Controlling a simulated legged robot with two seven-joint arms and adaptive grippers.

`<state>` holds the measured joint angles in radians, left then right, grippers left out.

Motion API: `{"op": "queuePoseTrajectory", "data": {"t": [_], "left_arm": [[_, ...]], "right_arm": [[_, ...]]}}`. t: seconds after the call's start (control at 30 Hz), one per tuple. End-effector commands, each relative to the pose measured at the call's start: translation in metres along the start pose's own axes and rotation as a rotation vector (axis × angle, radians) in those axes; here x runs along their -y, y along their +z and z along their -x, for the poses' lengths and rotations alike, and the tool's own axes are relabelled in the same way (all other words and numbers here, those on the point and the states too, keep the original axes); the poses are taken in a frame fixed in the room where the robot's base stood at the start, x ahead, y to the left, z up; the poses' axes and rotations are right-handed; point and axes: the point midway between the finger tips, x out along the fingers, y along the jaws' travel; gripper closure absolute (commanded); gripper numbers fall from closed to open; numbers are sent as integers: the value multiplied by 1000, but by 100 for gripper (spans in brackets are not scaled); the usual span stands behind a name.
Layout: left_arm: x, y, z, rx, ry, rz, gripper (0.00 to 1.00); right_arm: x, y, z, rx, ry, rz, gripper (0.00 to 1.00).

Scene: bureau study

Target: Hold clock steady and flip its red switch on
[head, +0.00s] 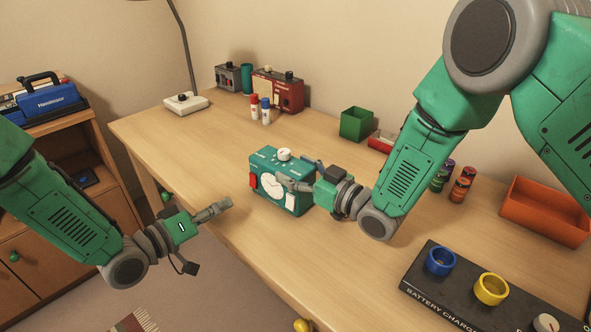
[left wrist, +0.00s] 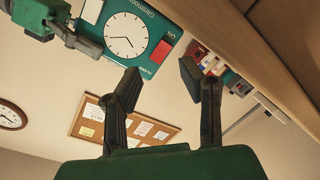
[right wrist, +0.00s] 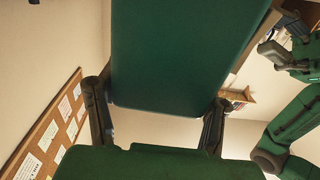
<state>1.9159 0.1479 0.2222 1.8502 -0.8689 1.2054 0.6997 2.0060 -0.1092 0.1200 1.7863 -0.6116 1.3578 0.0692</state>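The teal clock (head: 263,162) stands upright on the desk, with a white knob on top and a white dial partly covered by my right finger. Its red switch (head: 253,181) is at the left of the front; it also shows in the left wrist view (left wrist: 162,51), beside the word ON. My right gripper (head: 306,176) is shut on the clock's right end, one finger across the front and one behind. In the right wrist view, the clock's green side (right wrist: 185,55) fills the gap between the fingers. My left gripper (head: 224,205) is open and empty, left of the clock and apart from it.
The desk (head: 190,145) is clear left of the clock. A red box (head: 290,92), glue-like tubes and a green bin (head: 355,123) stand behind it. Batteries, an orange tray (head: 545,212) and a black battery charger (head: 430,275) lie to the right. The desk's front edge is near my left gripper.

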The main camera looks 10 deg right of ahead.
Motion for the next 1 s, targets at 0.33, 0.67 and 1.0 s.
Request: {"op": "queuePoseTrajectory", "data": {"t": [0.33,0.67,1.0], "left_arm": [[3,-3,24,-11,-10,343,100],[2,-2,47,-20,-10,744,100],[3,-3,48,-20,-8,761,100]], "right_arm": [[1,0,0,0,-2,-1,84],[-1,0,1,-1,-1,-2,84],[1,0,0,0,-2,0,84]]}}
